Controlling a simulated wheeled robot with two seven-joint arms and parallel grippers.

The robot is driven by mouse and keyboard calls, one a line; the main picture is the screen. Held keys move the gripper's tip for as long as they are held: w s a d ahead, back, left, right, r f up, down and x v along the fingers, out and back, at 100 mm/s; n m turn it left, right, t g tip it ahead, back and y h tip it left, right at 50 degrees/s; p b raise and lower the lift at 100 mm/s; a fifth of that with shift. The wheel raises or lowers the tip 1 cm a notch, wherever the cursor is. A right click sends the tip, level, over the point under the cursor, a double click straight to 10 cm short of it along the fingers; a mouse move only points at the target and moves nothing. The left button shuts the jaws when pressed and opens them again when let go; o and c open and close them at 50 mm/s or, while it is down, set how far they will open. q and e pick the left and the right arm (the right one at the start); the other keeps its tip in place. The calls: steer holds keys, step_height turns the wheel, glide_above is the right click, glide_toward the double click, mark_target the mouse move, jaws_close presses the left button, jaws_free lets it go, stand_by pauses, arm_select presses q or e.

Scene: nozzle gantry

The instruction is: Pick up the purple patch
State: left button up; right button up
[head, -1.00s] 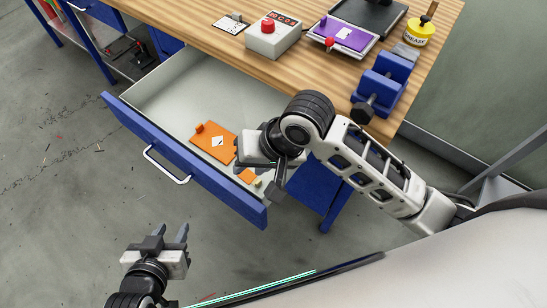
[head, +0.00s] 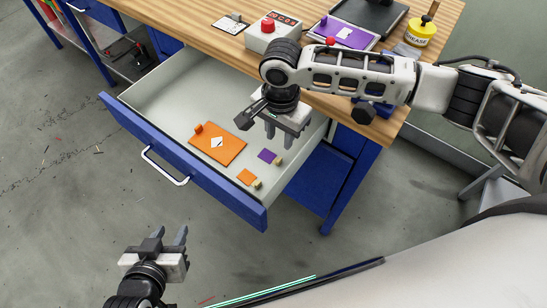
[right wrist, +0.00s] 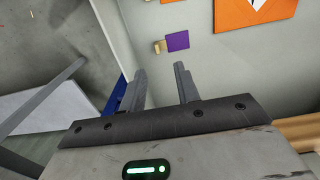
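The small purple patch (head: 267,155) lies flat on the floor of the open drawer (head: 181,105), with a tan peg-like tab at its lower right edge. In the right wrist view the purple patch (right wrist: 178,41) lies beyond the fingertips, with its tab on its left. My right gripper (head: 284,136) is above the drawer, fingers apart and pointing down, close to the patch but not touching it. It also shows open and empty in the right wrist view (right wrist: 160,75). My left gripper (head: 170,238) is outside the drawer, over the floor, open and empty.
A small orange patch (head: 246,177) with a tab and a large orange plate (head: 218,144) lie in the drawer near the purple patch. On the wooden bench top stand a red-button box (head: 266,38), a purple plate on a device (head: 345,34) and a yellow grease pot (head: 420,32).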

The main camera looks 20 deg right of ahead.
mark_target(280, 160)
steer(key=f, duration=0.8)
steer(key=shift+s, duration=0.3)
jaws_close()
